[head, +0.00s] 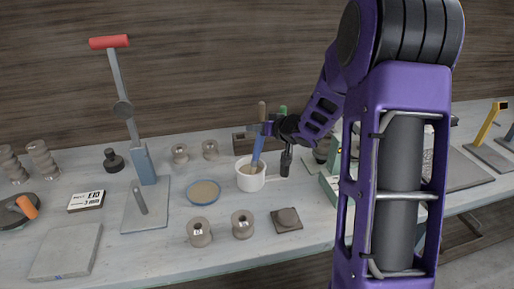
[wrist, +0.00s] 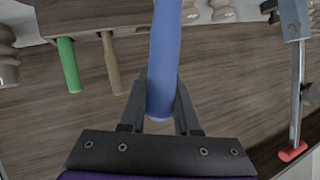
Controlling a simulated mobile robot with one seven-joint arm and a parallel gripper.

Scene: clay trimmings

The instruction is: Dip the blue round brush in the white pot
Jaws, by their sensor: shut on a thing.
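The blue round brush (head: 258,150) stands nearly upright, slightly tilted, with its lower end inside the rim of the white pot (head: 251,183). The pot holds something brownish, and the brush's tip is hidden in it. My gripper (head: 262,129) is above the pot, shut on the upper part of the blue handle. In the wrist view the blue handle (wrist: 165,55) runs between the two fingers of my gripper (wrist: 160,108). The pot does not show in the wrist view.
Behind the pot is a dark wooden rack (head: 243,143) with a green handle (wrist: 68,65) and a brown handle (wrist: 111,62). A blue-rimmed dish (head: 203,202) lies left of the pot, with spools (head: 200,232) in front. A red-handled lever press (head: 140,165) stands further left.

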